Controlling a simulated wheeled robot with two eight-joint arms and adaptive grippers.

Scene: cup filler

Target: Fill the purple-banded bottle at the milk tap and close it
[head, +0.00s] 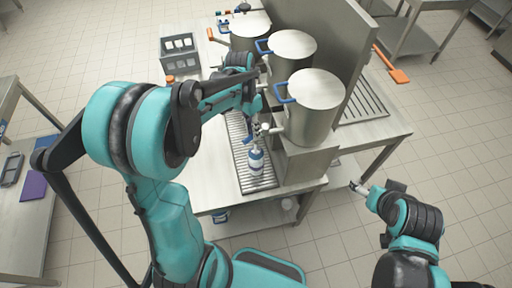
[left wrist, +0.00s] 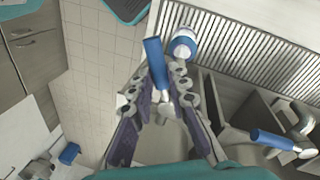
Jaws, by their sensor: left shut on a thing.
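A white bottle with a blue-looking band (head: 256,162) stands upright on the drip tray (head: 242,150), below the front steel dispenser (head: 313,105). In the left wrist view the bottle (left wrist: 183,45) shows just beyond my fingers, beside a blue tap lever (left wrist: 154,58). My left gripper (left wrist: 163,100) is shut on this lever; in the head view the gripper (head: 262,127) is at the front tap, above the bottle. Whether the bottle is capped or holds milk I cannot tell. My right gripper (head: 358,187) is off the table at the right, apart from everything; its jaw state is unclear.
Two more steel dispensers (head: 291,48) stand behind the front one. A neighbouring tap with a blue lever (left wrist: 272,139) is close to my left gripper. A grey divided crate (head: 180,52) and a small orange item (head: 170,79) are at the table's left. Floor is free at right.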

